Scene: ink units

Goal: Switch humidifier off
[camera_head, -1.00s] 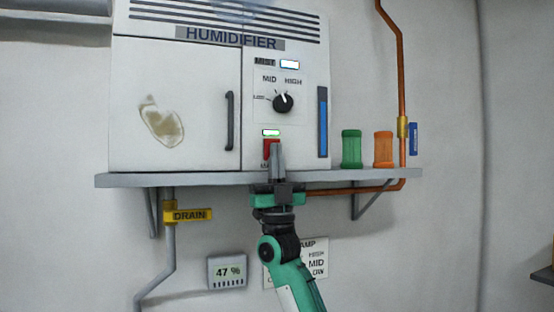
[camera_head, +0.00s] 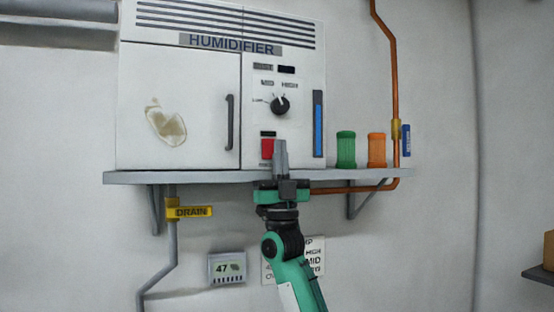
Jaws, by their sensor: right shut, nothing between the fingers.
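The white humidifier (camera_head: 180,70) stands on a grey wall shelf. Its red switch (camera_head: 267,149) is low on the control panel, and the small indicator (camera_head: 268,134) above it is dark. The mist display (camera_head: 286,69) at the top of the panel is dark too. The black dial (camera_head: 280,106) has its pointer up, between MID and HIGH. My right gripper (camera_head: 280,148) is shut and empty, pointing up just right of the red switch and covering its lower right edge. I cannot tell whether it touches the panel. My left gripper is not in view.
The shelf (camera_head: 135,177) edge runs just above my gripper's base. A green jar (camera_head: 346,149) and an orange jar (camera_head: 377,150) stand right of the humidifier. A copper pipe (camera_head: 395,80), a yellow drain tag (camera_head: 188,212) and a humidity meter (camera_head: 227,268) are on the wall.

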